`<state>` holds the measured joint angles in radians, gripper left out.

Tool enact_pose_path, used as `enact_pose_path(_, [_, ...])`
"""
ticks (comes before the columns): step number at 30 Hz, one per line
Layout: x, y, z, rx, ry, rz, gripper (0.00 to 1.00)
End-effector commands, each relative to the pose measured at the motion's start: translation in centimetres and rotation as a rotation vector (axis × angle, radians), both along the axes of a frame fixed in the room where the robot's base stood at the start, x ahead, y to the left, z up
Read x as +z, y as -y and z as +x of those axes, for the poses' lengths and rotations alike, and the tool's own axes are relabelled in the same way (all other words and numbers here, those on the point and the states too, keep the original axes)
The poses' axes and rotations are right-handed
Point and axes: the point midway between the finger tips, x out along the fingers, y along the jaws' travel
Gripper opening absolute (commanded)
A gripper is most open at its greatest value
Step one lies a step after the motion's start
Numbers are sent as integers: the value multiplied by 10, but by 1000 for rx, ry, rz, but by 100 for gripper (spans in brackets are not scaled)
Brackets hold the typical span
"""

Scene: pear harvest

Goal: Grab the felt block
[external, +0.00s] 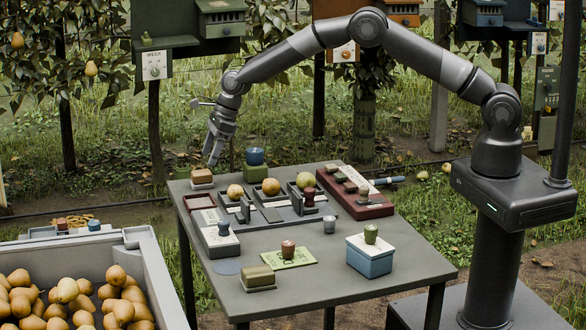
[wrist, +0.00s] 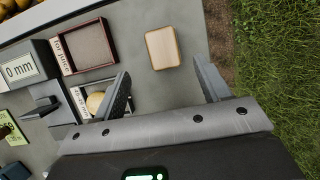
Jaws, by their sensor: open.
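A small two-layer block, which looks like the felt block (external: 202,176), sits at the far left corner of the grey table. Its upper layer is brown and its lower part paler. In the wrist view the block (wrist: 162,48) shows a pale tan top with a wood-brown edge. My gripper (external: 212,160) hangs above it, pointing down, with its fingers apart and nothing between them. In the wrist view my gripper (wrist: 164,85) has one finger on each side of the block's line, with the block beyond the fingertips. I see no contact.
A dark red tray (wrist: 80,48) lies close beside the block. Grey sorting bins (external: 285,213) with fruit stand near it, and a green box with a blue cup (external: 255,157) is behind. A second, olive block (external: 258,277) lies at the front. Grass lies beyond the table edge.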

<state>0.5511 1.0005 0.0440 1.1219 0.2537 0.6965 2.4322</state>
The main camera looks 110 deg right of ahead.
Motion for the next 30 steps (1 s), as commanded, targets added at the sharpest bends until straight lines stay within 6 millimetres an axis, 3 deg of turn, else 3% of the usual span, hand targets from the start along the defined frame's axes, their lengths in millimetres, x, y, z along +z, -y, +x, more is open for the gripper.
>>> enact_pose_path(10, [-25,1,10,1,1,0,69])
enact_pose_path(19, [-60,5,22,1,0,0,69])
enact_pose_path(30, [-67,4,26,2,1,-1,69])
